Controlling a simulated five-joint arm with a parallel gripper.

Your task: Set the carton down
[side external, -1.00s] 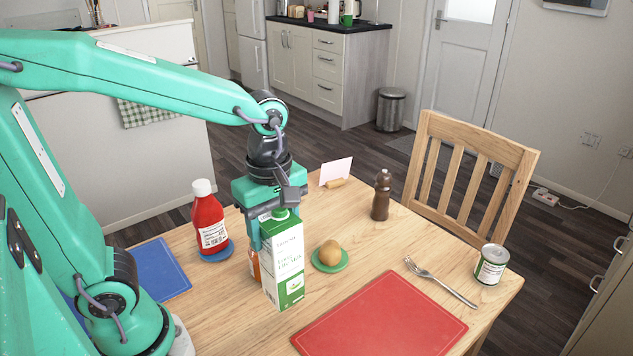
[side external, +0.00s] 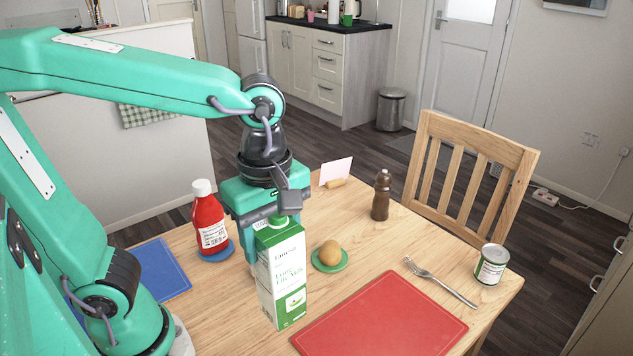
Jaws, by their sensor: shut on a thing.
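The carton (side external: 284,279) is a white and green milk carton with a green cap, upright near the middle of the table (side external: 225,310). My gripper (side external: 262,232) is shut on the carton, around its upper part from behind. The carton's base is close to the tabletop, left of the red mat; I cannot tell whether it touches the wood. The far side of the carton and most of the fingers are hidden.
A red mat (side external: 380,315) lies just right of the carton. A potato-like item (side external: 330,251) sits on a green coaster (side external: 331,267). A ketchup bottle (side external: 209,222) stands on a blue coaster. A blue mat (side external: 160,270), fork (side external: 440,282), can (side external: 490,265) and pepper mill (side external: 381,196) are around.

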